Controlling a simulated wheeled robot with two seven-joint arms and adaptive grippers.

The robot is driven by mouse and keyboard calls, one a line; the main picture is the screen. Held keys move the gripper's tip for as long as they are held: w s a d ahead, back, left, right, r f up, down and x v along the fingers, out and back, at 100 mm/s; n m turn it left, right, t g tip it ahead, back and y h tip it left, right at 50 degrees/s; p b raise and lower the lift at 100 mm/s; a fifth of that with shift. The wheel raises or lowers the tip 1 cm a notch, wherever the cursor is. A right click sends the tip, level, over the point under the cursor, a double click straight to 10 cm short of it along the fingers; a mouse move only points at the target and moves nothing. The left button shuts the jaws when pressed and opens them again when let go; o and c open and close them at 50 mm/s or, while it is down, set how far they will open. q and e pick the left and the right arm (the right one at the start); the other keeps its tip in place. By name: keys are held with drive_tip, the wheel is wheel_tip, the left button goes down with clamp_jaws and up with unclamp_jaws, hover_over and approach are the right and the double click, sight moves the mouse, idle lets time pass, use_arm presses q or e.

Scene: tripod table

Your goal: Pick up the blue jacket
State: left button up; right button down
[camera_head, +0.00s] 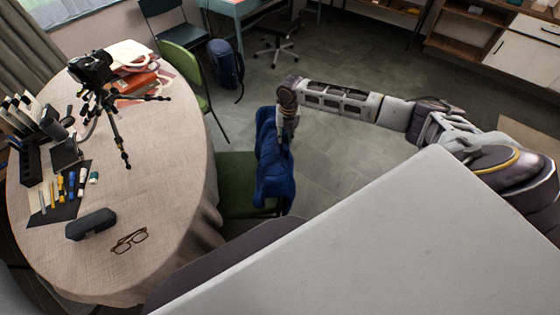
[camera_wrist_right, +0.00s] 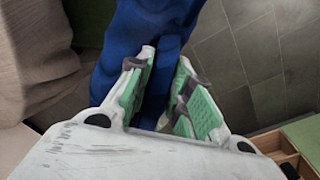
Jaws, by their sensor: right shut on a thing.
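The blue jacket (camera_head: 273,170) hangs beside the table, in front of the green chair (camera_head: 236,178). My right gripper (camera_head: 287,128) reaches in from the right and is shut on the jacket's upper part. In the right wrist view the blue jacket (camera_wrist_right: 143,45) passes between the two green-padded fingers of my right gripper (camera_wrist_right: 162,92). Whether the jacket still touches the chair cannot be told. My left gripper is not in view.
A round table (camera_head: 175,190) with a beige cloth stands at left. It holds a camera on a tripod (camera_head: 112,110), glasses (camera_head: 130,240), a black case (camera_head: 91,224) and several markers. Another green chair (camera_head: 187,62) and a backpack (camera_head: 226,66) stand behind. Grey floor (camera_head: 335,155) is free at centre.

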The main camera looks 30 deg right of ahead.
drive_tip(key=shift+w+r, duration=0.1)
drive_tip(key=shift+r, duration=0.15)
idle(0.4)
drive_tip(key=shift+r+b, duration=0.3)
drive_tip(key=shift+r, duration=0.15)
drive_tip(key=shift+s+d+b, duration=0.1)
drive_tip(key=shift+s+d, duration=0.15)
drive_tip(key=shift+s, duration=0.35)
drive_tip(key=shift+s+d+b, duration=0.15)
drive_tip(key=shift+s+d, duration=0.15)
drive_tip(key=shift+s, duration=0.35)
drive_tip(key=shift+s+d+b, duration=0.1)
drive_tip(key=shift+s+d, duration=0.15)
drive_tip(key=shift+s, duration=0.35)
wheel_tip(320, 180, up, 14)
drive_tip(key=shift+b, duration=0.45)
wheel_tip(320, 180, up, 20)
drive_tip(key=p, duration=0.6)
drive_tip(key=shift+p, duration=0.35)
idle(1.4)
drive_tip(key=shift+s+f, duration=0.1)
drive_tip(key=shift+f, duration=0.05)
idle(0.6)
